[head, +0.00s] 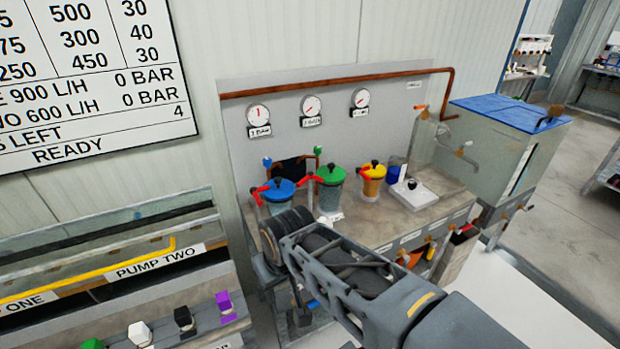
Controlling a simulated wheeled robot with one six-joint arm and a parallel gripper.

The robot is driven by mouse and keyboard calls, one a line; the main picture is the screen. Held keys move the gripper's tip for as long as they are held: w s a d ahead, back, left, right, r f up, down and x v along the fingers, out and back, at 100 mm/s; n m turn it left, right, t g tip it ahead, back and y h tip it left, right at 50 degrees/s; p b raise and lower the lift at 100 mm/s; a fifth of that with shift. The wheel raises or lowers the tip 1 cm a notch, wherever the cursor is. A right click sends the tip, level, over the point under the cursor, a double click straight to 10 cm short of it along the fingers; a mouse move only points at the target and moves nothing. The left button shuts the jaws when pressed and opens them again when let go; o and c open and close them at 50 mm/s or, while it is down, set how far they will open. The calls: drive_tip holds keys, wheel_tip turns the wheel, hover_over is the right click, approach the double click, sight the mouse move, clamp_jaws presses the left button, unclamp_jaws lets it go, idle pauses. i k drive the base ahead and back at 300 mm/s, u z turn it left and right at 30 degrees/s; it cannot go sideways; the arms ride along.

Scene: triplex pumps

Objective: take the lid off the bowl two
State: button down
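Three filter bowls stand in a row on the bench. The left one has a blue lid (279,189), the middle one a green lid (331,174), and the right one a yellow lid (373,169). Each lid is on its bowl, and a red lever shows beside each. The middle clear bowl (330,198) stands below its green lid. I cannot read which bowl is marked two. My arm crosses the front of the bench and covers part of its lower left. My gripper's fingers do not show.
A white device (413,193) stands right of the bowls. A copper pipe (340,82) and several gauges are on the back panel. A tank with a blue lid (511,112) stands at right. At left are a trough labelled PUMP TWO (155,262) and a shelf of coloured blocks.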

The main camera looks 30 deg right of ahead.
sight(331, 173)
drive_tip(key=k, duration=1.2)
drive_tip(key=z, duration=0.75)
drive_tip(key=i, duration=1.75)
drive_tip(key=u, duration=0.5)
